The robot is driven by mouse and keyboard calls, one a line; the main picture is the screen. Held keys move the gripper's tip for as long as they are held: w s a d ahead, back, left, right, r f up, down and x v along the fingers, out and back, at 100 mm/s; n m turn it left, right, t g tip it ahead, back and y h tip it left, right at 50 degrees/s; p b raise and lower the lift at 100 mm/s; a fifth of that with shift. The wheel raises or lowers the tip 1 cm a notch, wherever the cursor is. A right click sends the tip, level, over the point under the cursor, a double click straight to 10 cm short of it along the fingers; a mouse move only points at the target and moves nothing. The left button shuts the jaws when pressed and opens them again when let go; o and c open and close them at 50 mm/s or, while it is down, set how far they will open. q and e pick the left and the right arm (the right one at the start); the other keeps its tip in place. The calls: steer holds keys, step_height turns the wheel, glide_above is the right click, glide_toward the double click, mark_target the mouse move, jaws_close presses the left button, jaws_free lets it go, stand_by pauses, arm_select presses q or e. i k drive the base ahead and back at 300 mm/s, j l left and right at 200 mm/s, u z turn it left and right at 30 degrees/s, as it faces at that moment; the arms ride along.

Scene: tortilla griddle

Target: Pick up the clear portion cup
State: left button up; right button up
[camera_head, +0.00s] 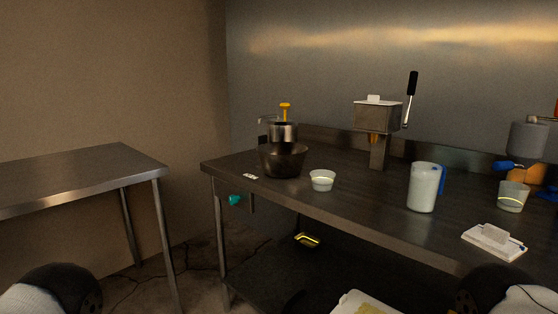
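A small clear portion cup (322,180) stands upright on the steel work table (340,208), near its front edge, to the right of a dark bowl. A second clear cup (512,197) with a yellowish band stands on the same table at the far right. Parts of my two arms show at the bottom left and bottom right corners. Neither of my grippers is in view, and nothing of mine is near the portion cup.
A dark bowl (283,160) with a pump dispenser behind it, a lever press (378,118), a white pitcher (424,187) with blue handle and a white block (494,242) occupy the table. Another steel table (75,172) stands left, bare. A tub (364,304) is below.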

mark_target(323, 180)
steer(key=i+j+z, duration=0.35)
steer(key=j+z, duration=0.2)
steer(key=i+j+z, duration=0.1)
steer(key=j+z, duration=0.15)
steer(key=j, duration=0.2)
steer(key=i+j+z, duration=0.1)
steer(key=j+z, duration=0.45)
steer(key=j, duration=0.25)
